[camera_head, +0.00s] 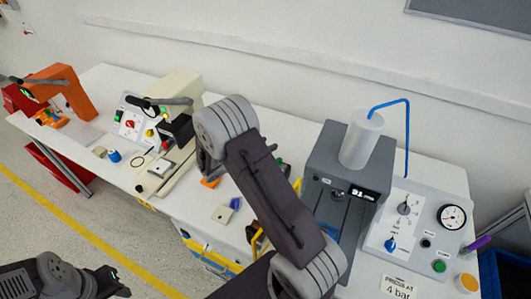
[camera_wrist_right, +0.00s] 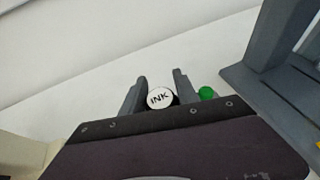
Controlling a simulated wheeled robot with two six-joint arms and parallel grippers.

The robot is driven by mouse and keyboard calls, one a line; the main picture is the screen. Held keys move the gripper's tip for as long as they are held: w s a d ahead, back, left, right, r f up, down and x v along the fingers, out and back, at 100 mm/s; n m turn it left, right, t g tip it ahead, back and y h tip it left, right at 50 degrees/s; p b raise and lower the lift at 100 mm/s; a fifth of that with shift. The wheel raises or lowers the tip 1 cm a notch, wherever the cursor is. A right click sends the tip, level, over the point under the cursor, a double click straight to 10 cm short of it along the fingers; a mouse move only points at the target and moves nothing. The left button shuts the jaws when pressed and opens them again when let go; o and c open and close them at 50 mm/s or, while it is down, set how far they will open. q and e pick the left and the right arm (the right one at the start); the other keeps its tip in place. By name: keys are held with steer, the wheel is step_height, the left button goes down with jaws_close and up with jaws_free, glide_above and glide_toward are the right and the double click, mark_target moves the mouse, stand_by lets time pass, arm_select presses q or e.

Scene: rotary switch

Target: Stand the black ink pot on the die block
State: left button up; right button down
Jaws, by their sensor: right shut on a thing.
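The ink pot (camera_wrist_right: 160,98) has a white top marked INK and a dark side. In the right wrist view it sits between the two fingers of my right gripper (camera_wrist_right: 160,88), which is shut on it. In the head view my right arm's wrist hides the pot and most of this gripper, above the middle of the bench. My left gripper (camera_head: 116,283) is low at the left, away from the bench, and its jaws are unclear. I cannot tell for sure which piece is the die block; a small pale block (camera_head: 221,213) lies on the bench left of my right forearm.
A grey press (camera_head: 340,150) with a clear bottle (camera_head: 361,140) stands right of my arm, beside a gauge panel (camera_head: 420,225). A cream machine (camera_head: 180,88) stands left. A green-topped item (camera_wrist_right: 206,93) is just right of the right gripper's fingers in the wrist view.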

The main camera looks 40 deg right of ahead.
step_height(320, 180, down, 4)
steer(key=shift+r, duration=0.2)
steer(key=shift+f, duration=0.25)
steer(key=shift+f+b, duration=0.2)
steer(key=shift+b, duration=0.15)
steer(key=c, duration=0.9)
jaws_free()
